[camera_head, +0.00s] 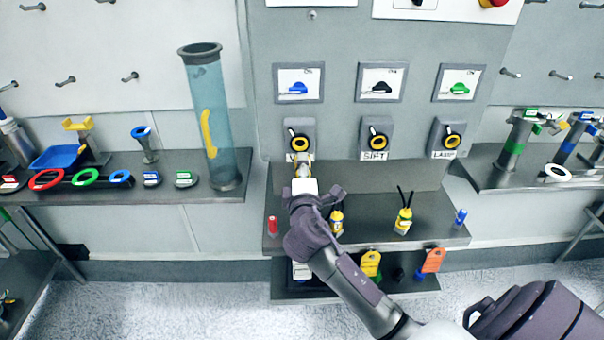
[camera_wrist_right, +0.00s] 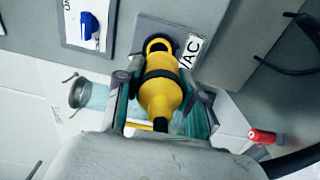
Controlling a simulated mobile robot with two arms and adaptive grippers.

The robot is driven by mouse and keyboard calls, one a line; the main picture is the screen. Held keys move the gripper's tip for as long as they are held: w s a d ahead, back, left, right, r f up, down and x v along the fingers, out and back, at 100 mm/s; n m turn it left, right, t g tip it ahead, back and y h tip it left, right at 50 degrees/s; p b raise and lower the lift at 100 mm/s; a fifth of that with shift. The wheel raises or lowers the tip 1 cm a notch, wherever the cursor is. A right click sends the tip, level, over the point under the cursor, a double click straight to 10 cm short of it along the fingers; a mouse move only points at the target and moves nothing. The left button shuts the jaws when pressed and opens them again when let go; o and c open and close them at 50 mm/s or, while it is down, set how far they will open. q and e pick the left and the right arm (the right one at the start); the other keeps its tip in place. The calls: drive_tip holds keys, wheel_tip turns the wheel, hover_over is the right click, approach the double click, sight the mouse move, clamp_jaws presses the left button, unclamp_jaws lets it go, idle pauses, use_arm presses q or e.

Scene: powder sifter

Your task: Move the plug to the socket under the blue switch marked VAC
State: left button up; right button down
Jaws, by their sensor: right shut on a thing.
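My right gripper (camera_head: 303,172) is shut on a yellow plug (camera_wrist_right: 160,96) with a black band, seen between the fingers (camera_wrist_right: 161,100) in the right wrist view. The plug's front end lines up with the VAC socket (camera_wrist_right: 159,45), a black and yellow ring on a grey plate (camera_head: 300,133). They overlap in this view; I cannot tell whether the plug is seated. The blue switch (camera_head: 298,88) is above that socket and also shows in the wrist view (camera_wrist_right: 88,25). The VAC label (camera_wrist_right: 190,50) is mostly hidden in the head view. My left gripper is not in view.
The SIFT socket (camera_head: 377,140) and LAMP socket (camera_head: 452,139) are to the right. Two yellow plugs (camera_head: 337,220) (camera_head: 404,221) stand on the shelf (camera_head: 440,235) below, with a red piece (camera_head: 272,226) at its left. A tall clear tube (camera_head: 208,120) stands left of the panel.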

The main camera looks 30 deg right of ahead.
drive_tip(key=shift+w+d, duration=0.2)
drive_tip(key=shift+w, duration=0.6)
drive_tip(key=shift+w+d, duration=0.35)
drive_tip(key=shift+w, duration=0.2)
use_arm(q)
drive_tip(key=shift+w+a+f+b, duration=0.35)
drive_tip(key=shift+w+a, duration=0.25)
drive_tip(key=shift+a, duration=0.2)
use_arm(e)
drive_tip(key=shift+x, duration=1)
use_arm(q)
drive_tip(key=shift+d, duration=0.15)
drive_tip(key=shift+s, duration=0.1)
use_arm(e)
drive_tip(key=shift+r, duration=0.1)
use_arm(q)
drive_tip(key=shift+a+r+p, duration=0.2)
drive_tip(key=shift+p, duration=0.1)
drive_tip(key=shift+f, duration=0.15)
use_arm(e)
drive_tip(key=shift+x, duration=0.9)
drive_tip(key=c, duration=0.6)
unclamp_jaws()
drive_tip(key=shift+d, duration=0.1)
